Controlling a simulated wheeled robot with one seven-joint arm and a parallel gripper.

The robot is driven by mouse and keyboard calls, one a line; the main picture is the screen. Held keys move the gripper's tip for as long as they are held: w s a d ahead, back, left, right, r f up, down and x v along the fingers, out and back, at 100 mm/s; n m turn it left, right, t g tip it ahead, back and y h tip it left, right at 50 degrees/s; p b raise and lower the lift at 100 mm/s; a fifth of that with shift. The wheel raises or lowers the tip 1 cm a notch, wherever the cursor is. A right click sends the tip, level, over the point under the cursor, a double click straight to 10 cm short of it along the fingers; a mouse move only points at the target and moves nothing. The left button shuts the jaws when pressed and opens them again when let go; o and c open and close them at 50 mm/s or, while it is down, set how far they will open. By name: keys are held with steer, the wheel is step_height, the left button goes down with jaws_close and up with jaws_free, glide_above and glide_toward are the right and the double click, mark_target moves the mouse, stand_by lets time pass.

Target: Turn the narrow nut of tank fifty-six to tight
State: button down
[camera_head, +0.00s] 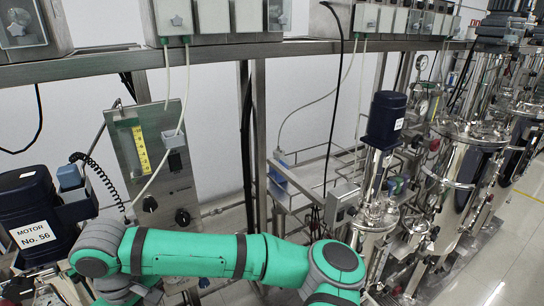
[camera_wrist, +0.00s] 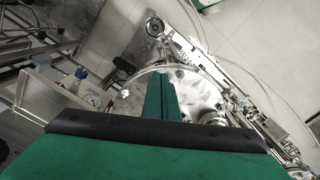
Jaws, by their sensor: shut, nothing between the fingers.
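A dark blue motor (camera_head: 32,212) at the left of the head view has a white label (camera_head: 35,234) reading "MOTOR No. 56". The tank under it is mostly out of that view. In the wrist view my gripper (camera_wrist: 160,82) is shut and empty, its green fingers together. Beyond the fingertips is a shiny round tank lid (camera_wrist: 195,88) with fittings around it. The fingers hide part of the lid, and I cannot tell whether they touch anything. I cannot single out the narrow nut or tell its tank's number here. My gripper is outside the head view.
A control panel with a yellow scale (camera_head: 141,148) stands behind my arm. Another dark blue motor (camera_head: 386,120) tops a steel vessel in the middle. Large steel tanks (camera_head: 462,165) stand at the right beside open floor (camera_head: 515,240).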

steer(key=shift+f, duration=0.5)
steer(key=shift+s+a, duration=0.15)
steer(key=shift+s, duration=0.05)
stand_by(0.5)
steer(key=shift+s, duration=0.3)
steer(key=shift+s+a, duration=0.25)
steer(key=shift+s, duration=0.15)
steer(key=shift+s+a, duration=0.4)
stand_by(0.4)
steer(key=shift+s+d, duration=0.1)
steer(key=shift+s, duration=0.05)
steer(key=shift+s+d, duration=0.15)
step_height(320, 180, up, 6)
stand_by(0.6)
